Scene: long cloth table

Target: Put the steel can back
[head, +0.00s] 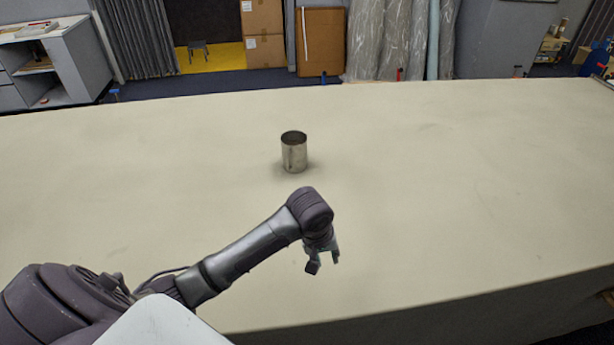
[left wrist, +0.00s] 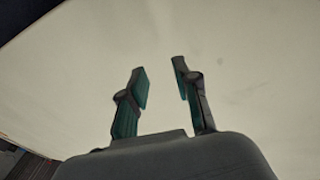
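The steel can (head: 294,154) stands upright on the cloth table, near the middle of the head view. It is a grey metal cylinder with an open top. My left gripper (head: 322,266) hangs pointing down, nearer to me than the can and a little to its right, apart from it. In the left wrist view the two fingers of my left gripper (left wrist: 162,82) are spread with only bare table between them. The can does not show in the left wrist view. My right gripper is in neither view.
The long cream table (head: 450,180) is bare around the can, with wide free room on both sides. Its near edge runs along the lower right. Behind the table are cardboard boxes (head: 262,32), wrapped rolls (head: 385,40) and a grey cabinet (head: 55,70).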

